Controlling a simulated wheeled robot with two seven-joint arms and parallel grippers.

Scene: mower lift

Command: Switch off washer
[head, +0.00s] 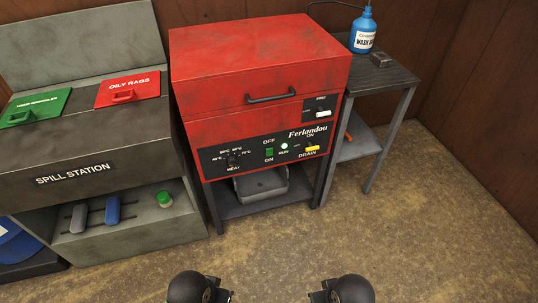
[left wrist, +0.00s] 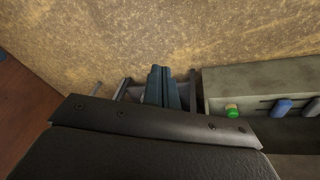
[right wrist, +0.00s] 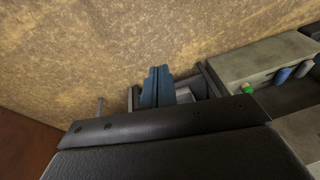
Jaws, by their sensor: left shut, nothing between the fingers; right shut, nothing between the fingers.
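The red washer (head: 262,75) stands in the middle of the head view with its lid down. Its black front panel (head: 213,160) carries a green switch (head: 269,152), with OFF written above and ON below. A pale round light (head: 284,145) sits right of the switch. I cannot tell which way the switch is tipped. My left gripper (left wrist: 160,70) is shut and empty in the left wrist view. My right gripper (right wrist: 157,71) is shut and empty in the right wrist view. Both are apart from the switch; their fingers do not show in the head view.
The panel also has a heat knob (head: 233,160) and a yellow drain control (head: 312,148). A grey spill station (head: 130,195) stands left, a side table (head: 400,76) with a blue bottle (head: 364,32) right. The floor (head: 310,245) in front is clear.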

